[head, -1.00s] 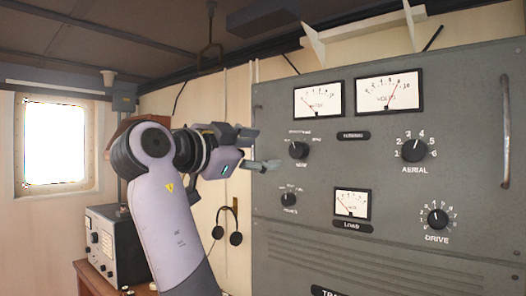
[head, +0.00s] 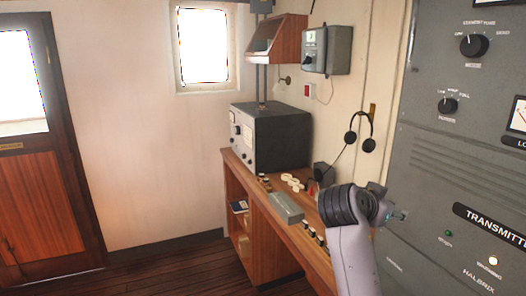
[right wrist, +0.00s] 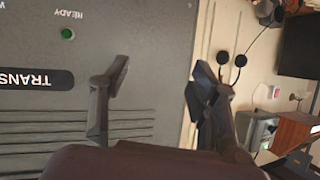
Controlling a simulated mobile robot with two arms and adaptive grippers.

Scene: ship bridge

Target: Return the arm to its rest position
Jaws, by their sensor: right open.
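My right arm (head: 352,240) rises from the bottom right of the head view in front of the grey transmitter cabinet (head: 440,150). Its gripper (head: 400,214) is mostly hidden behind the thick dark joint, and only a small part shows close to the cabinet front. In the right wrist view the gripper (right wrist: 158,78) is open, with its two dark fingers apart and nothing between them. The cabinet face with a green lamp (right wrist: 68,33) lies beyond it. My left gripper is not in view.
A wooden desk (head: 262,215) along the wall holds a dark radio set (head: 270,137) and a grey box (head: 286,208). Headphones (head: 360,134) hang on the wall between desk and cabinet. Wooden floor (head: 150,275) lies open at left, before a door (head: 40,200).

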